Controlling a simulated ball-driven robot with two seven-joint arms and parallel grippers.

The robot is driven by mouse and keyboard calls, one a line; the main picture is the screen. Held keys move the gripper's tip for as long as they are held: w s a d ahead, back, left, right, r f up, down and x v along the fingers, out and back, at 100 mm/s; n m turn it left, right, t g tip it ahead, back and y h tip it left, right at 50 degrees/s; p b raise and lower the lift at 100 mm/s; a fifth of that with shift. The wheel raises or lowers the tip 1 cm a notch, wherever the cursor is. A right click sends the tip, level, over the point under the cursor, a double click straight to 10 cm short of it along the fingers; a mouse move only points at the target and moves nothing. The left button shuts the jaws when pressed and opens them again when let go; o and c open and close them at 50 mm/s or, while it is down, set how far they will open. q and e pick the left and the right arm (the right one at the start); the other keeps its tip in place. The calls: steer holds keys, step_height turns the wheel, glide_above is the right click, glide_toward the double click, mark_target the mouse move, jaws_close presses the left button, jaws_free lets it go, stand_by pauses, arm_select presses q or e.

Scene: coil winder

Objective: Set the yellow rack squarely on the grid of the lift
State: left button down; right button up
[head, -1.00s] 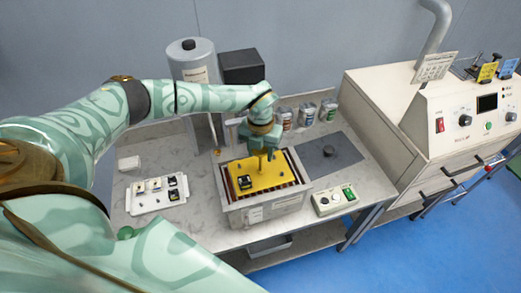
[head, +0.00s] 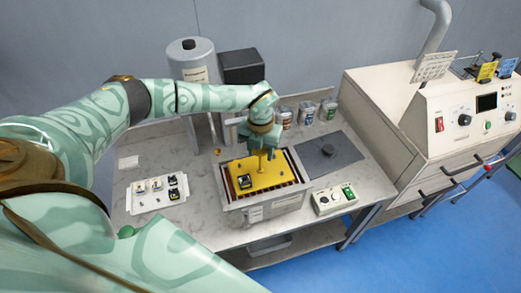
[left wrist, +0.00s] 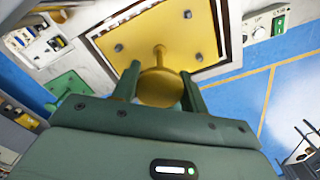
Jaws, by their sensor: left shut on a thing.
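My left gripper (head: 262,148) is shut on the round yellow knob atop the post; the left wrist view shows the fingers (left wrist: 160,75) on either side of the knob (left wrist: 158,88). The rack is inside the frame of the lift (head: 276,207), over the dark slatted grid (head: 294,168). Slats show around the plate. I cannot tell whether its underside touches the grid. My right gripper is not in view.
A white tray (head: 147,207) with several small parts lies left of the lift. A control box (head: 334,200) stands at its right, and a grey mat (head: 340,165) behind that. Cans (head: 306,115) and a tall cylinder (head: 192,62) stand at the back.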

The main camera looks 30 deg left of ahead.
arm_select(q)
steer(key=shift+f+b, duration=0.45)
steer(key=shift+f, duration=0.3)
steer(key=c, duration=0.7)
jaws_free()
step_height(320, 180, up, 16)
steer(key=shift+r, duration=0.1)
